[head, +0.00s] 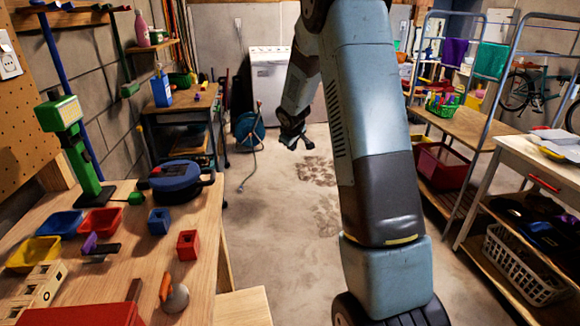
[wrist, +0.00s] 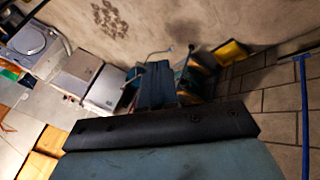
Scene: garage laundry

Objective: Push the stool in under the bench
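The stool shows as a light wooden seat (head: 244,308) at the bottom edge of the head view, beside the right front edge of the wooden workbench (head: 205,262). Its near part is cut off by the frame and its legs are hidden. My gripper (head: 297,143) hangs above the open floor, well beyond the stool and apart from it. Its dark fingers look spread, with nothing between them. The stool cannot be made out in the wrist view.
The bench top holds a blue round case (head: 178,178), coloured bins and small blocks. A second bench (head: 185,103) stands farther back on the left. Shelving with a white basket (head: 520,265) lines the right. The concrete floor (head: 285,225) between is clear.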

